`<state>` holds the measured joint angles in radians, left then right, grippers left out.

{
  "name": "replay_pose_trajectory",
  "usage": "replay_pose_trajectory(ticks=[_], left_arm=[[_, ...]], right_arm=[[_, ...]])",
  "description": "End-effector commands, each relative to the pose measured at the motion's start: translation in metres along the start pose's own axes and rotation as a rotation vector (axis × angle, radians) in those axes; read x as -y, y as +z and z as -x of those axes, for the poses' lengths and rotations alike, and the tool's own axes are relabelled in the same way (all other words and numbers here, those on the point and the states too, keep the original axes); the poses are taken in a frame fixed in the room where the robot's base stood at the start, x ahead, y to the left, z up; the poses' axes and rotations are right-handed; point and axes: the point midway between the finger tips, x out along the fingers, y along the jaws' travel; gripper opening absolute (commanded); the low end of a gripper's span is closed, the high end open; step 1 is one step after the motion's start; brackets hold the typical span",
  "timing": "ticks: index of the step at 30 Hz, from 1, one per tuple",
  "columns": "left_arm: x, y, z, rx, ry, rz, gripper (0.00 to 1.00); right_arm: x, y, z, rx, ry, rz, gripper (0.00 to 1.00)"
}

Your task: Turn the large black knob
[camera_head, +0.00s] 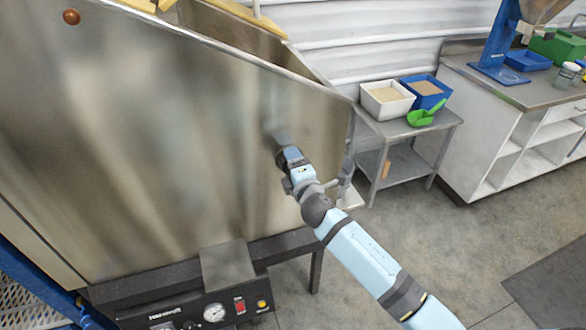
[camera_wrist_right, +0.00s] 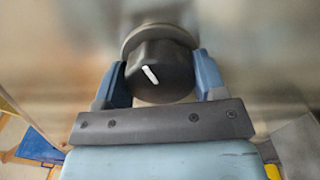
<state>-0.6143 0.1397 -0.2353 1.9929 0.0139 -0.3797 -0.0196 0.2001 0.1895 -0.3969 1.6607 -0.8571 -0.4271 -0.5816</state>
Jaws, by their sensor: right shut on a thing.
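The large black knob (camera_wrist_right: 158,72) shows in the right wrist view, mounted on a round grey collar on the steel hopper wall. A white pointer line on its face leans toward the upper left. My right gripper (camera_wrist_right: 160,80) is shut on the knob, with one finger on each side of it. In the head view my right gripper (camera_head: 283,148) is up against the front wall of the steel hopper (camera_head: 150,130), and the knob is hidden behind it. My left gripper is not in view.
Below the hopper is a black control panel (camera_head: 185,312) with a gauge (camera_head: 214,312) and a red switch (camera_head: 240,305). To the right, a small steel table (camera_head: 440,122) holds a white bin (camera_head: 388,102), a blue bin (camera_head: 427,92) and a green scoop (camera_head: 426,113). Open floor lies at the right.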

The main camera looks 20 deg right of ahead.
Motion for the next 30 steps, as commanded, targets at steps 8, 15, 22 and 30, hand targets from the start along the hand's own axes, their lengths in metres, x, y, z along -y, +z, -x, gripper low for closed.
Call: replay_pose_trajectory(ticks=[8, 15, 22, 30], left_arm=[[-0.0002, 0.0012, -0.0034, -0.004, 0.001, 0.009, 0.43], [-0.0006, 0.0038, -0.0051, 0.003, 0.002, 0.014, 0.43], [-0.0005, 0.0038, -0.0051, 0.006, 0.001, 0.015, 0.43], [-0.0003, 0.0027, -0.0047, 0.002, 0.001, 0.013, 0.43]], right_arm=[[0.0021, -0.0003, 0.0003, 0.002, -0.001, -0.265, 0.41], [0.0011, -0.0005, 0.0001, 0.002, 0.000, -0.487, 0.41], [0.0010, -0.0002, 0.0001, 0.002, -0.001, -0.668, 0.41], [0.0013, -0.0005, 0.0001, 0.001, -0.001, -0.805, 0.41]])
